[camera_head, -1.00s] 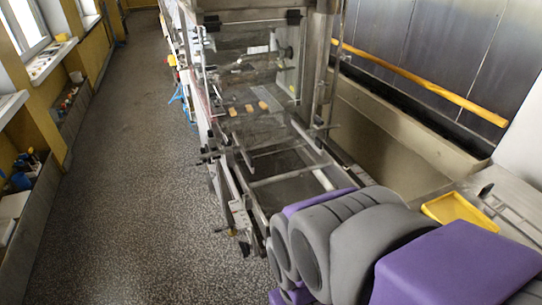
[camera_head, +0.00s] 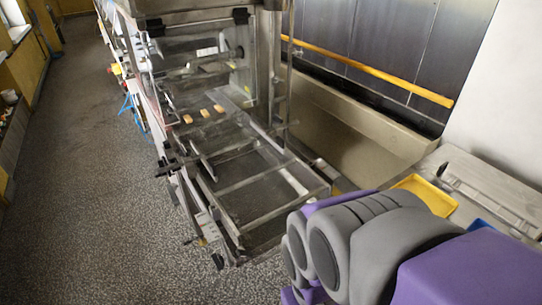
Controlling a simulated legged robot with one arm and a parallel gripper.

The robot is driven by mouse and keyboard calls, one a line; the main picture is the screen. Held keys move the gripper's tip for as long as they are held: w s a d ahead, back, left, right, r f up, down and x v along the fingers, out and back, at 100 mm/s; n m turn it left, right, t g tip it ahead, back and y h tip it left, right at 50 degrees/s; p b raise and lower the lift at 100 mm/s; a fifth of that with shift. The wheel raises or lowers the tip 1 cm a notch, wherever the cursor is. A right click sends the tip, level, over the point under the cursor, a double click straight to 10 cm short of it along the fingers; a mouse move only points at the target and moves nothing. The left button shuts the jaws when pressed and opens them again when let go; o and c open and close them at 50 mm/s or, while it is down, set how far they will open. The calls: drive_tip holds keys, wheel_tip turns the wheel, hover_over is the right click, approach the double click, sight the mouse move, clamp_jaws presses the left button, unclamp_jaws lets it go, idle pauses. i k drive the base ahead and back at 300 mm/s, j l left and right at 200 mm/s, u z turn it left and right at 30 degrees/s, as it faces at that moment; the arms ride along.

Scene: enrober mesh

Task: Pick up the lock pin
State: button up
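I cannot make out the lock pin with certainty. The enrober machine (camera_head: 205,130) stands ahead of me, with a metal frame and mesh at its near end (camera_head: 255,192). Small dark fittings and handles stick out along its left side, too small to tell apart. My folded arm, purple and grey, fills the lower right. My gripper does not show, so I cannot see whether it holds anything.
A yellow tray (camera_head: 427,193) lies on a metal side table (camera_head: 468,172) at the right, partly behind my arm. Free speckled floor (camera_head: 90,210) runs along the left. A yellow rail (camera_head: 375,73) crosses the back wall.

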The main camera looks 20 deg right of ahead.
sight(166, 143)
drive_tip(key=z, duration=0.1)
drive_tip(key=i+j, duration=0.25)
drive_tip(key=j, duration=0.15)
drive_tip(key=i+j, duration=0.25)
drive_tip(key=j, duration=0.15)
drive_tip(key=i+j, duration=0.25)
drive_tip(key=j+z, duration=0.05)
drive_tip(key=j, duration=0.05)
